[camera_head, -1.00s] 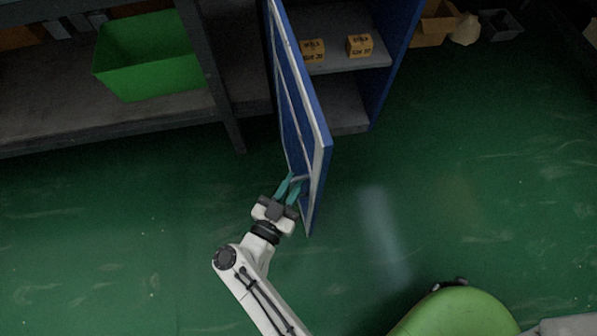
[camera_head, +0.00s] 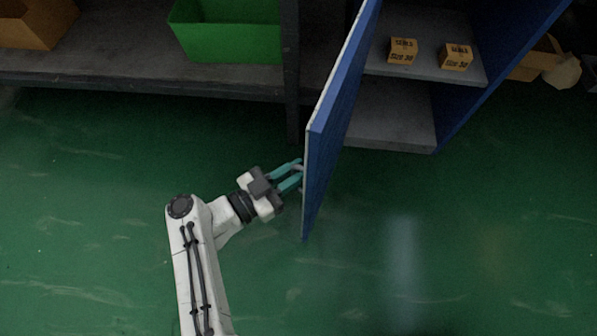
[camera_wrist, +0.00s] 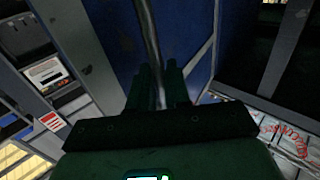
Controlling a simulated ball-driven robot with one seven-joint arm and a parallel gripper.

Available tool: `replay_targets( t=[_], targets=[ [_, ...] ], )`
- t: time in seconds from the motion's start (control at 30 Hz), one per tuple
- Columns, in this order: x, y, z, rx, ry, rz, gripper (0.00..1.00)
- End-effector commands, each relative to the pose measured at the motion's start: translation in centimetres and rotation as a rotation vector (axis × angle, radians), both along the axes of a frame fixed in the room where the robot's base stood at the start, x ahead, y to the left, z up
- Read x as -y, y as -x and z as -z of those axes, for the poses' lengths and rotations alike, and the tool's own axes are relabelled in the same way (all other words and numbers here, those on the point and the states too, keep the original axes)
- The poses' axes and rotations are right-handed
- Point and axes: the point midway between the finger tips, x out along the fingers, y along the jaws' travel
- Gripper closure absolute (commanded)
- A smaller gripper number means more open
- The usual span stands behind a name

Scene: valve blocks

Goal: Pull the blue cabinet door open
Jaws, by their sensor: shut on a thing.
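The blue cabinet door (camera_head: 333,133) stands swung open, its edge toward the head camera, out from the blue cabinet (camera_head: 497,82). My gripper (camera_head: 299,174) is at the outer, left face of the door near its free end. In the wrist view, the teal fingers of my gripper (camera_wrist: 160,88) are shut around a grey metal bar, the door handle (camera_wrist: 150,38). The blue door face (camera_wrist: 120,35) shows behind the handle. In the head view the handle is mostly hidden by the fingers and door edge.
A green bin (camera_head: 228,40) stands on a dark bench (camera_head: 120,68) at left. Cardboard boxes lie right of the cabinet. The green floor (camera_head: 430,250) in front is clear.

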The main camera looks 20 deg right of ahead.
Motion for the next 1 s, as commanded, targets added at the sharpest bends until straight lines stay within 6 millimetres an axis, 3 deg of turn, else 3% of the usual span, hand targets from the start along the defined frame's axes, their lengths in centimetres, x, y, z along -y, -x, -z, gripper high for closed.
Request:
replay_targets(
  t=[0.23,0.27,0.37,0.73,1.0],
  targets=[
    [0.1,0.0,0.0,-0.001,-0.001,0.0,1.0],
    [0.1,0.0,0.0,-0.001,-0.001,0.0,0.8],
    [0.1,0.0,0.0,-0.001,-0.001,0.0,0.7],
    [-0.8,0.2,0.1,-0.002,-0.004,-0.002,0.69],
    [-5.3,1.3,0.0,-0.003,-0.005,-0.003,0.69]
  ],
)
